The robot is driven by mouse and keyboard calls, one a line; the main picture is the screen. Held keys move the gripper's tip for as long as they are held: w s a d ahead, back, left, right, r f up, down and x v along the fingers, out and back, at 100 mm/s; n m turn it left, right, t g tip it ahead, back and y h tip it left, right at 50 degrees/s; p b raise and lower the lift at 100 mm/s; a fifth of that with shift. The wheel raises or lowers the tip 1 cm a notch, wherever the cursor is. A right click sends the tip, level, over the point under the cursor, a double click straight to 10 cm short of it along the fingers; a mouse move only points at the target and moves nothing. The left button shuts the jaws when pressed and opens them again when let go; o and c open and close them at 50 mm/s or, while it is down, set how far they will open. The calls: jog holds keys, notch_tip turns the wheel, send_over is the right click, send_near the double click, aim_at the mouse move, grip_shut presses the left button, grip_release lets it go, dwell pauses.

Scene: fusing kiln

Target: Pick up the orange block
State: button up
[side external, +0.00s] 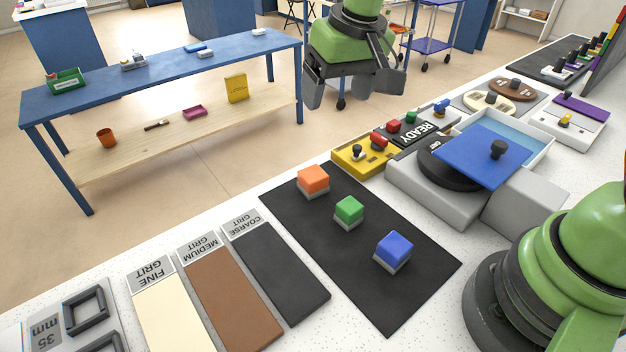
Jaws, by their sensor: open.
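The orange block (313,178) sits on a pale grey base near the far left end of a black mat (411,264). A green block (348,209) and a blue block (393,249) stand on the same mat, in a line from the orange one toward the near right. My gripper (352,99) is in the upper middle of the side external view, fingers apart and empty. It hangs in the air well above the table, clear of the orange block. Nothing hides the orange block.
Coarse (273,269), medium (232,300) and fine (173,314) grit strips lie left of the mat. A yellow box with knobs (349,160) stands close behind the orange block. A grey machine with a blue lid (484,153) stands to the right. Air above the mat is free.

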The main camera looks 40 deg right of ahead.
jog(key=g, duration=0.1)
send_over(313, 173)
jog(key=shift+n+h, duration=0.3)
jog(key=shift+n, duration=0.1)
jog(key=f, duration=1.3)
jog(key=shift+s+a, duration=0.15)
jog(key=shift+s, duration=0.1)
jog(key=f, duration=0.5)
jog(key=shift+w+f, duration=0.25)
jog(key=shift+f, duration=0.05)
jog(key=shift+c, duration=0.4)
jog(key=c, duration=1)
